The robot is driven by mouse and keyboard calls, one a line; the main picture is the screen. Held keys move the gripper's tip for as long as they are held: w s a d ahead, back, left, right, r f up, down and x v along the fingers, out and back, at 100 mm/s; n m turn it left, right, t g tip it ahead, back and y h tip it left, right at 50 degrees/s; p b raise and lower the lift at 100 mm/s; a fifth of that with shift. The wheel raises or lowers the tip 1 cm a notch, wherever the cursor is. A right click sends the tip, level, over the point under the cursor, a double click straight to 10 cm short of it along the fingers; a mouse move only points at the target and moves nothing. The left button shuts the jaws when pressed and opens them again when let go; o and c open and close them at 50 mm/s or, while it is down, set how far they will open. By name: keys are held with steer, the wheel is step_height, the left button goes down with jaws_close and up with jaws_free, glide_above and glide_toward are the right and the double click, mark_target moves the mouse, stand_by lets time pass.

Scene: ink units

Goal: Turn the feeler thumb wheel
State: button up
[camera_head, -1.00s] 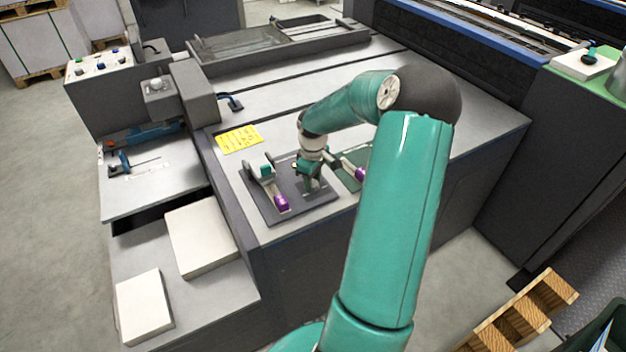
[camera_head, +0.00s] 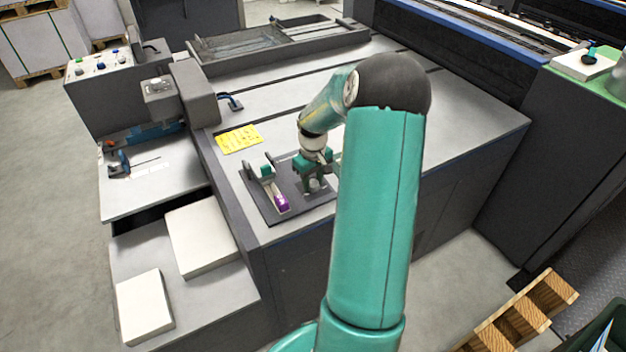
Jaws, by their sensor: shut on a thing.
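My gripper (camera_head: 315,184) points down over the dark plate (camera_head: 262,206) on the machine top. It is shut on a small part at the plate's right side, which I take to be the feeler thumb wheel; the jaws and wrist hide most of it. Left of the gripper, on the same plate, stands a light lever-like unit with a teal block (camera_head: 266,171) and a purple end (camera_head: 282,202). My arm covers the area to the right of the plate.
A yellow note (camera_head: 239,139) lies behind the plate. A grey upright housing (camera_head: 194,92) stands at the back left, and a shallow tray (camera_head: 240,52) farther back. White paper stacks (camera_head: 200,240) lie on the lower shelf at left. The bench top behind the gripper is mostly clear.

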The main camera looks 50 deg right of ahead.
mark_target(313, 183)
steer(key=o, duration=1)
step_height(313, 183, up, 14)
steer(key=shift+f, duration=0.1)
stand_by(0.6)
